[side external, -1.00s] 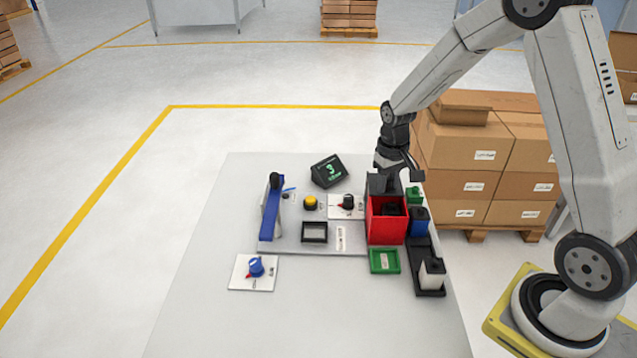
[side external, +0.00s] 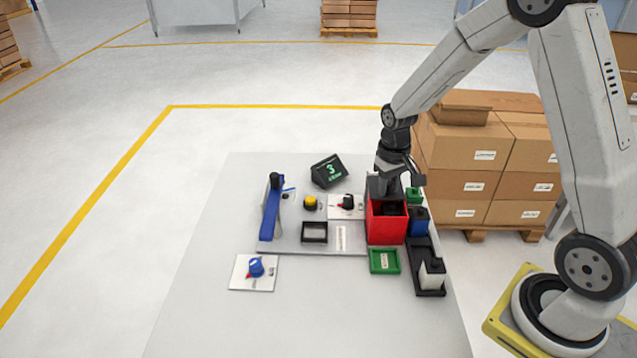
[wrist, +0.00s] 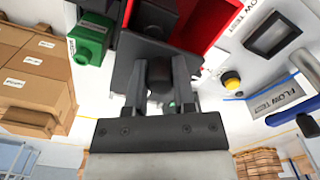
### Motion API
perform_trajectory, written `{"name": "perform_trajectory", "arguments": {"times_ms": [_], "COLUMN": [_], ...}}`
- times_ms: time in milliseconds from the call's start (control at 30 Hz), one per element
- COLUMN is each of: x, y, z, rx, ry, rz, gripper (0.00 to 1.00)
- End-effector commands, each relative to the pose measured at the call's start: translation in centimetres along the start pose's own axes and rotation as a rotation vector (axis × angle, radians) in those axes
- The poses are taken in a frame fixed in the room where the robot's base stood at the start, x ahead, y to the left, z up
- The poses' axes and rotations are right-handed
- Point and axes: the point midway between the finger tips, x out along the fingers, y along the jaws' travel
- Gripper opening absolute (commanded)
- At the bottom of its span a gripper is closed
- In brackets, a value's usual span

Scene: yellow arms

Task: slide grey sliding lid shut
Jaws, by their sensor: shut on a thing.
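The red box (side external: 387,232) stands upright on the right part of the table, with a dark block inside. Its grey sliding lid (side external: 376,188) lies over the far part of the top, and the near part is open. My gripper (side external: 388,176) comes down at the far end of the box. In the wrist view my gripper (wrist: 160,70) is shut on the dark knob of the lid, with one finger on each side. The red box's inner wall (wrist: 208,22) shows beyond the lid. The fingertips are partly hidden in the side view.
A green block (side external: 414,195), a blue block (side external: 418,226) and a black tray (side external: 428,288) with a white block are close on the right. A green frame (side external: 384,271) lies in front. A dial panel (side external: 338,207) is on the left.

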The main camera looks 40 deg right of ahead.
Motion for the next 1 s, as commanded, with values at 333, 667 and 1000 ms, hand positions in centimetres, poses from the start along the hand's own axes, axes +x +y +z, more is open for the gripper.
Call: {"name": "perform_trajectory", "arguments": {"times_ms": [333, 667, 1000], "x": [0.0, 0.1, 0.1], "y": [-0.2, -0.7, -0.7], "z": [0.3, 1.1, 1.1], "rx": [-0.001, -0.002, -0.001], "ry": [0.000, 0.000, 0.000], "rz": [0.000, 0.000, -0.001], "gripper": [0.11, 0.11, 0.11]}}
